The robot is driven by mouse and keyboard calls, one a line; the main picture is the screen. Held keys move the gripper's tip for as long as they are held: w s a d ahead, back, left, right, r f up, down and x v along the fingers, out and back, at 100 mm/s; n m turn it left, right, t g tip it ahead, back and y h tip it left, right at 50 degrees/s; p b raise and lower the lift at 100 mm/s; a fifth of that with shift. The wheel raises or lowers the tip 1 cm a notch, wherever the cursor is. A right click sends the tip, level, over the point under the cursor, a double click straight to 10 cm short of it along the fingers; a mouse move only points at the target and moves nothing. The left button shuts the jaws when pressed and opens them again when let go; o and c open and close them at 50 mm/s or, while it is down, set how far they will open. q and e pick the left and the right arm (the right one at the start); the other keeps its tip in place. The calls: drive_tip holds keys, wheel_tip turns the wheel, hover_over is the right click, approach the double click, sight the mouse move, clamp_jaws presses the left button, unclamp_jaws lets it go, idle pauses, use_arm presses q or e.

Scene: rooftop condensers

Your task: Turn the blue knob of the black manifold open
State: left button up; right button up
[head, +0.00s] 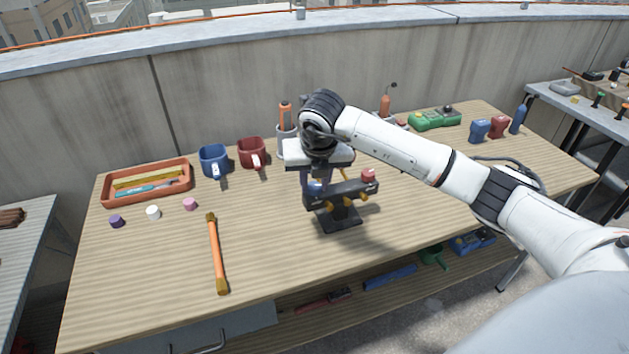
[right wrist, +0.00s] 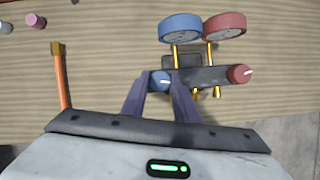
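The black manifold (head: 349,192) stands upright on a black base on the wooden table. Its blue knob (right wrist: 161,80) is at the left end of the black bar, and a red knob (right wrist: 240,74) is at the right end. My right gripper (head: 316,182) is above the blue knob and points down. In the right wrist view, its two purple fingers (right wrist: 160,88) stand apart with the blue knob between their tips. I cannot tell whether they touch it. The knob shows a white mark. My left gripper is not in view.
Blue (right wrist: 180,28) and red (right wrist: 225,26) round gauges rise from the manifold on brass stems, close to my right fingers. An orange-handled bar (head: 217,255) lies to the left. The front middle of the table is clear.

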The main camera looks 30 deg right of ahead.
drive_tip(key=shift+c, duration=1.2)
